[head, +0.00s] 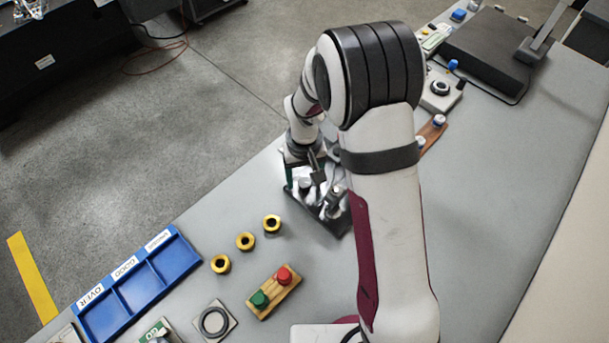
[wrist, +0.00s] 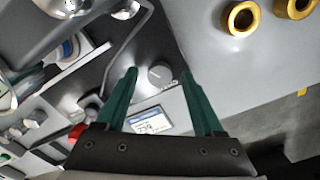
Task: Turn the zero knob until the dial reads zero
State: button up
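A round grey knob (wrist: 160,76) shows in the wrist view on a grey panel, and I take it to be the zero knob. My gripper (wrist: 159,74) is open, with its two green fingers on either side of the knob and a visible gap on each side. A small display with a white and blue face (wrist: 148,120) sits below the knob, between the fingers; its reading is too small to make out. In the head view the gauge stand on its dark base (head: 335,222) is partly hidden by my arm, and the knob cannot be made out there.
Several yellow rings (head: 245,241) stand in front of the stand. A blue sorting tray (head: 140,285) lies at lower left, near a wooden block (head: 273,292) with red and green buttons. A red part (wrist: 77,132) shows left of my fingers.

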aim_at(305, 182)
notch_tip(305, 182, up, 16)
dwell(0.4)
jog(key=s+d+r+m+y, duration=0.1)
jog(key=s+d+m, duration=0.2)
jog(key=s, duration=0.9)
jog(key=s+d+r+m, duration=0.1)
jog(key=s+d+m, duration=0.2)
jog(key=s, duration=0.9)
jog(key=shift+s+r+m+y, duration=0.25)
jog(key=shift+s+m+y, duration=0.15)
jog(key=shift+m, duration=0.6)
jog(key=shift+w, duration=0.1)
dwell(1.3)
